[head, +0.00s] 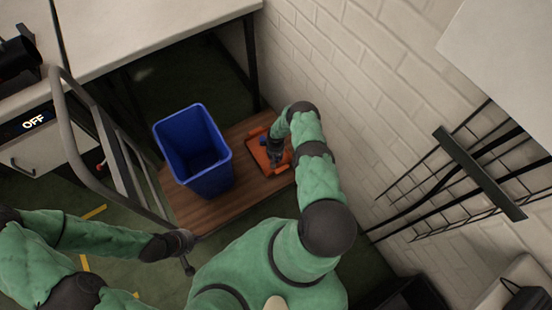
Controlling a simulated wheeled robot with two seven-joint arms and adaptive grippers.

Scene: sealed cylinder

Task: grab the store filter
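No object is clearly recognisable as a filter. An orange, tray-like object (260,156) lies on the wooden cart deck, right of the blue bin, partly hidden by my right gripper. My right gripper (276,159) reaches down over the orange object. Its fingers are small and dark, so I cannot tell whether they are open, shut or touching it. My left gripper (187,264) is low beside the near-left edge of the cart, away from the orange object. Its fingers are too small to read.
The wooden cart deck (192,212) carries an open blue bin (212,184). A grey cart handle (75,130) rises at the left. A white table (150,25) stands behind. A brick wall (350,75) and a black wall rack (475,170) are close on the right.

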